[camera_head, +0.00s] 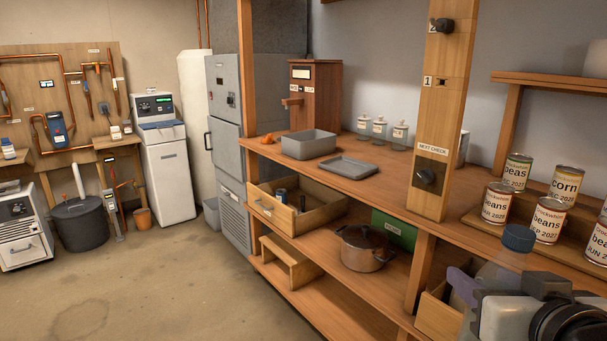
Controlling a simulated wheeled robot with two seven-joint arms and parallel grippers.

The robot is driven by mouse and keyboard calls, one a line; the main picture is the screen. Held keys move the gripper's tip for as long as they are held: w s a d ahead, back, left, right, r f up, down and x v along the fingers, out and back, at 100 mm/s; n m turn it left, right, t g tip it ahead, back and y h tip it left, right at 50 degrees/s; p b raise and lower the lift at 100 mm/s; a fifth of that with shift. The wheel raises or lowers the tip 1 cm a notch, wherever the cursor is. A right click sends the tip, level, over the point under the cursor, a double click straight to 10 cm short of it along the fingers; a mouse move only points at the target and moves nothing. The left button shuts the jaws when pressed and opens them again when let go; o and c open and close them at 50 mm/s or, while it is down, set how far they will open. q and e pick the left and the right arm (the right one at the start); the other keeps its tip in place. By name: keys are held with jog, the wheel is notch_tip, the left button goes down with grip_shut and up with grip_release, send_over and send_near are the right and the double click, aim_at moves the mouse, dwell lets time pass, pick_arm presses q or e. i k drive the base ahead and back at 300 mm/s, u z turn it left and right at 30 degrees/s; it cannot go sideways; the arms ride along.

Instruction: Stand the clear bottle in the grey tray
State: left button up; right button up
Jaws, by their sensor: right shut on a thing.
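The clear bottle (500,272) with a blue cap shows at the lower right, cap up and roughly upright. My right gripper (476,292) is shut on it, and the gripper and the picture edge hide its lower part. The shallow grey tray (348,168) lies on the wooden worktop, well beyond the bottle and to its left. It looks empty. My left gripper is not in view.
A deeper grey bin (308,147) stands just left of the tray. Several white-lidded jars (380,129) stand behind it. A wooden post (440,120) rises between the tray and the labelled cans (548,220). The worktop before the post is clear.

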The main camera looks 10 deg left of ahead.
aim_at(348, 169)
jog(key=u, duration=0.7)
jog(key=i, duration=0.65)
jog(key=u, duration=0.6)
jog(key=i, duration=1.25)
jog(key=z, duration=1.2)
jog(key=i, duration=0.5)
jog(key=z, duration=0.5)
